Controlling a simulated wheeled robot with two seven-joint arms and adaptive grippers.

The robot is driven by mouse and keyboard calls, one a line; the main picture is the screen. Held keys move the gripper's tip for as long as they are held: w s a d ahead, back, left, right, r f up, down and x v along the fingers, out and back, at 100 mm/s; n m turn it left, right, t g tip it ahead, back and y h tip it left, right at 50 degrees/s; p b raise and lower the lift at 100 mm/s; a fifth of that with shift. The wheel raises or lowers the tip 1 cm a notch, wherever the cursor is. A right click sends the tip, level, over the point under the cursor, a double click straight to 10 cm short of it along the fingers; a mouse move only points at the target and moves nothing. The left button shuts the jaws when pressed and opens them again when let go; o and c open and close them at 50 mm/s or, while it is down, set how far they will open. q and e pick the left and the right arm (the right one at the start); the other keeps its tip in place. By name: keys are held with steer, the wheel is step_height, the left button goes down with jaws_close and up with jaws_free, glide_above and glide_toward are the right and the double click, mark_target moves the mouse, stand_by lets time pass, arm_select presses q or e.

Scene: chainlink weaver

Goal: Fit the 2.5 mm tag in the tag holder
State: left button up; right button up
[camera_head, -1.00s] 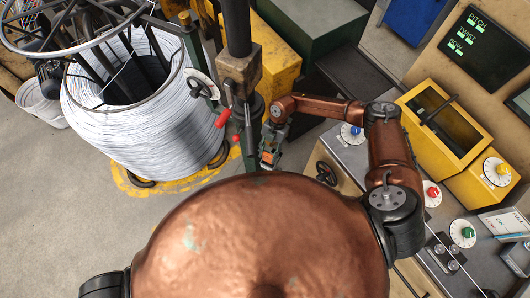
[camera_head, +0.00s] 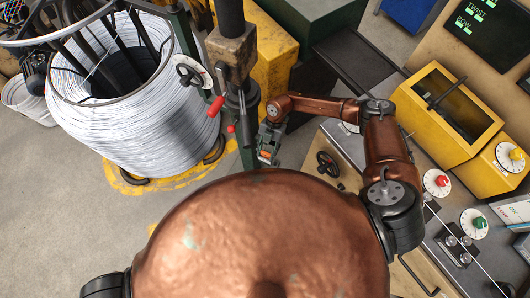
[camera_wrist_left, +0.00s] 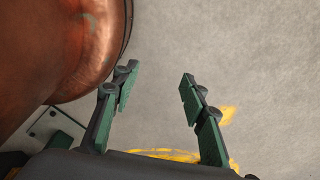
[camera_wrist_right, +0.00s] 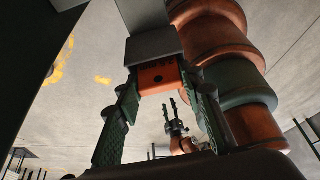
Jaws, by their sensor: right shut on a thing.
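My right gripper (camera_head: 266,155) is held out in front of the round copper body, near the dark column. In the right wrist view its green-padded fingers (camera_wrist_right: 158,88) are shut on an orange tag (camera_wrist_right: 157,74) with a small dark hole and markings too small to read. A grey block (camera_wrist_right: 153,45) shows directly above the tag; I cannot tell whether they touch. My left gripper (camera_wrist_left: 158,86) is open and empty over the floor in the left wrist view; its fingers are outside the head view. I cannot make out the tag holder for certain.
A large coil of wire (camera_head: 130,125) stands at left. A dark column (camera_head: 232,60) with a handwheel (camera_head: 190,75) and red handles (camera_head: 216,106) is close to my right gripper. A bench with a yellow box (camera_head: 440,85) and dials is at right. Floor at lower left is clear.

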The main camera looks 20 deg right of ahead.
steer(key=o, duration=0.7)
steer(key=shift+f, duration=0.15)
steer(key=o, duration=0.5)
arm_select(q)
steer(key=shift+w, duration=0.75)
steer(key=shift+s, duration=0.15)
arm_select(e)
steer(key=v, duration=1.2)
steer(key=shift+a, duration=0.1)
